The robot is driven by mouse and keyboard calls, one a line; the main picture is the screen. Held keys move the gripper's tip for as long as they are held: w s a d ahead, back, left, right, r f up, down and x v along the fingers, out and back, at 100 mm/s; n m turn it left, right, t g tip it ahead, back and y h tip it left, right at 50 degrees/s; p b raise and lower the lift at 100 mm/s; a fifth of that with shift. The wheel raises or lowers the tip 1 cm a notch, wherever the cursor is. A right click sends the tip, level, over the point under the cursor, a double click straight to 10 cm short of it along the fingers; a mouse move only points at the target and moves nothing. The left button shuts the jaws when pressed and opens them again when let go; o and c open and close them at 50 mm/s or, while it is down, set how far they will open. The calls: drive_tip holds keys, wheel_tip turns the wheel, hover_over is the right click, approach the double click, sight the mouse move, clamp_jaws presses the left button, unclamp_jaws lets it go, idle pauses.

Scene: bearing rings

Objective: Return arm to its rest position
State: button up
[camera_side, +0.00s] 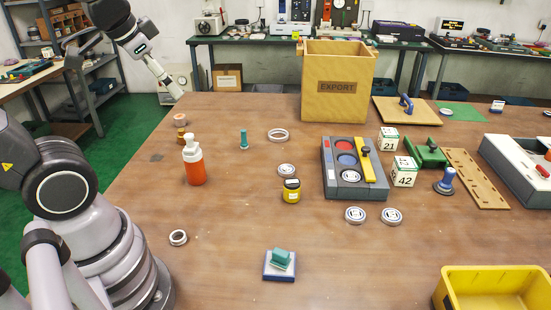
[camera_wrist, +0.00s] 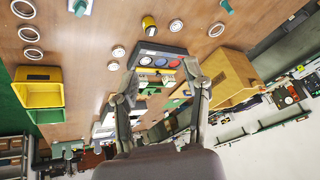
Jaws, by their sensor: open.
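My gripper (camera_side: 175,92) is raised at the upper left in the side view, above the table's back left edge and clear of everything on the table. In the wrist view its two fingers (camera_wrist: 160,92) stand apart with nothing held between them. Bearing rings lie flat on the wooden table: a silver ring (camera_side: 178,237) at the front left, a pale wide ring (camera_side: 278,134) farther back, a ring (camera_side: 287,170) near the middle, and two rings (camera_side: 355,215) (camera_side: 391,215) before the grey tray. Several rings (camera_wrist: 28,33) also show in the wrist view.
The grey tray (camera_side: 327,178) holds round coloured places and a yellow bar. An orange bottle (camera_side: 195,168), a yellow jar (camera_side: 291,192) and a teal-handled stamp (camera_side: 280,264) stand on the table. The EXPORT box (camera_side: 338,105) is at the back, a yellow bin (camera_side: 492,282) at front right.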

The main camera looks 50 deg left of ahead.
drive_tip(key=shift+n+h, duration=0.5)
drive_tip(key=shift+h, duration=0.2)
drive_tip(key=s+d, duration=0.1)
drive_tip(key=s+d+r, duration=0.1)
drive_tip(key=s, duration=0.1)
drive_tip(key=s+d, duration=0.1)
drive_tip(key=s, duration=0.1)
drive_tip(key=shift+r, duration=0.15)
